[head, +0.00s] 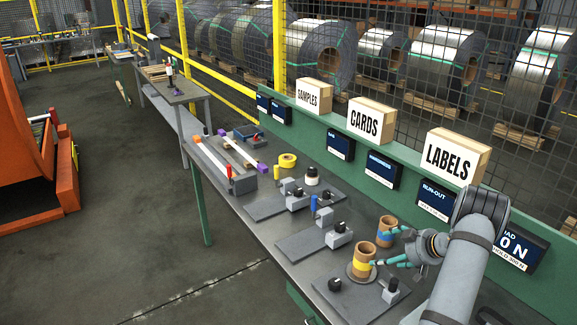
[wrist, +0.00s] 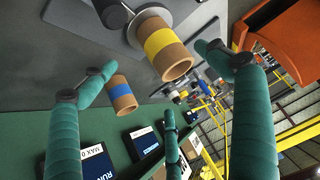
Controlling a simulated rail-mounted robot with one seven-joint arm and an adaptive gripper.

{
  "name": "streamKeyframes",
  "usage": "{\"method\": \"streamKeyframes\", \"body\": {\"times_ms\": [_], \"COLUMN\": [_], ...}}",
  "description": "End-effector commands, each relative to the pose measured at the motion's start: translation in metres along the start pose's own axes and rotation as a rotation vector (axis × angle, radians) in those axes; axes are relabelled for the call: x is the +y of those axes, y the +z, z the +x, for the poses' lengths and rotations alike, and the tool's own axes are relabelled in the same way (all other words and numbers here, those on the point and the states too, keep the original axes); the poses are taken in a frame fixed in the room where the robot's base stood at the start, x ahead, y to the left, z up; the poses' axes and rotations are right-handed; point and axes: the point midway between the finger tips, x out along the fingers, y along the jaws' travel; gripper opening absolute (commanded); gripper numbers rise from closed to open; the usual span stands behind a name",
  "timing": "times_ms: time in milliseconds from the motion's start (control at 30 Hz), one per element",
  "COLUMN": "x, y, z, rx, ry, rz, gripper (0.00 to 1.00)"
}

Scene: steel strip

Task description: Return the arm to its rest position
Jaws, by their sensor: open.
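My gripper (head: 388,247) is at the right end of the bench, with my arm coming in from the lower right. Its teal fingers are spread open with nothing between them, and they also show in the wrist view (wrist: 155,72). A tan cylinder with a yellow band (head: 361,265) stands upright on a round base, just left of the fingertips. A tan cylinder with a blue band (head: 385,236) stands behind it, close to the upper finger. In the wrist view the yellow-banded cylinder (wrist: 165,47) and the blue-banded one (wrist: 122,92) are beyond the fingers. Whether a finger touches either cannot be told.
The steel bench (head: 262,222) carries grey fixtures with black knobs (head: 340,234), a yellow tape roll (head: 287,161) and strips farther left. A green back ledge holds LABELS (head: 449,158), CARDS and SAMPLES boxes above dark displays. Mesh fencing stands behind. Floor left of the bench is clear.

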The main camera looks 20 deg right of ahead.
Motion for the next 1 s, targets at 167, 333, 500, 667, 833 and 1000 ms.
{"method": "streamKeyframes", "body": {"times_ms": [167, 333, 500, 667, 833, 1000], "x": [-0.002, -0.002, -0.001, 0.000, -0.001, -0.001], "y": [0.000, 0.001, 0.000, -0.004, -0.007, -0.006], "z": [0.034, 0.068, 0.095, 0.104, 0.100, 0.100], "rx": [-0.001, -0.001, 0.000, 0.001, 0.000, 0.000], "ry": [-0.005, -0.004, -0.002, 0.000, -0.001, -0.001], "rz": [-0.001, -0.001, -0.001, -0.001, -0.001, 0.000], "gripper": [0.88, 0.88, 0.88, 0.88, 0.88, 0.88]}}
